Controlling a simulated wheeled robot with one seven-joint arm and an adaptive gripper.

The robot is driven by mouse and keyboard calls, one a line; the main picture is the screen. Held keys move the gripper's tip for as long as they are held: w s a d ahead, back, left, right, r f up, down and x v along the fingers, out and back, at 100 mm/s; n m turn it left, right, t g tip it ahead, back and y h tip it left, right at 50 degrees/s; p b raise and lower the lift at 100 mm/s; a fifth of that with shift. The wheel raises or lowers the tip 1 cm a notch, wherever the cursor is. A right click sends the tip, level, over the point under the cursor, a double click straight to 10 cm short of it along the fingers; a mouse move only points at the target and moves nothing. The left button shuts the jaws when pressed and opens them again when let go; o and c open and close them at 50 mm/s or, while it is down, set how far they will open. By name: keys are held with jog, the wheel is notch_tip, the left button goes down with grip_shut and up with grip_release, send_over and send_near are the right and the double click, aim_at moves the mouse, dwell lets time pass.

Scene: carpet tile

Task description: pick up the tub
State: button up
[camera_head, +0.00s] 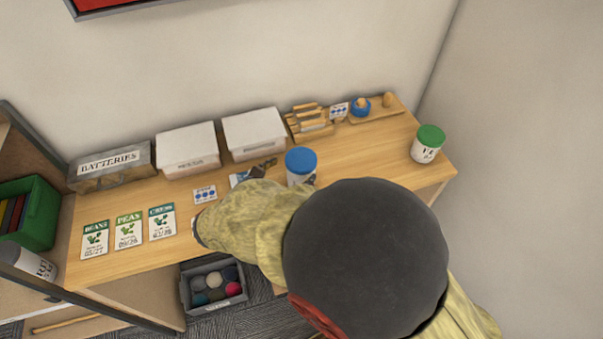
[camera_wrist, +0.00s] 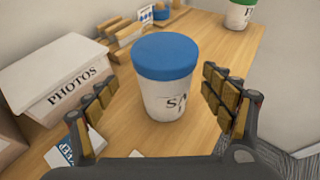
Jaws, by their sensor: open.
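A white tub with a blue lid (camera_wrist: 167,85) stands upright on the wooden shelf top, straight ahead in the wrist view. Its label is partly readable as "SA". In the head view the same tub (camera_head: 301,165) stands just beyond my arm, which hides its lower part. My gripper (camera_wrist: 160,95) is open, with one padded finger on each side of the tub. Gaps show between the tub and both fingers. A second white tub with a green lid (camera_head: 428,144) stands at the right end of the shelf top.
White lidded boxes (camera_head: 254,134) and a grey "BATTERIES" box (camera_head: 112,166) line the wall. Wooden racks (camera_head: 309,122) and a tray (camera_head: 376,108) stand behind the blue-lidded tub. Seed packets (camera_head: 128,230) lie at the left. Bare wood (camera_head: 368,152) lies right of the tub.

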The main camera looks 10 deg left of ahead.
jog(key=x, duration=0.1)
jog(key=b+x, duration=0.1)
jog(key=x, duration=0.3)
jog(key=shift+s+d+f+b, duration=0.3)
jog(key=shift+b, duration=0.1)
jog(key=shift+r, duration=0.1)
jog(key=shift+c, duration=0.5)
jog(key=c, duration=2)
jog(key=shift+a, duration=0.1)
grip_shut()
jog(key=shift+r, duration=0.15)
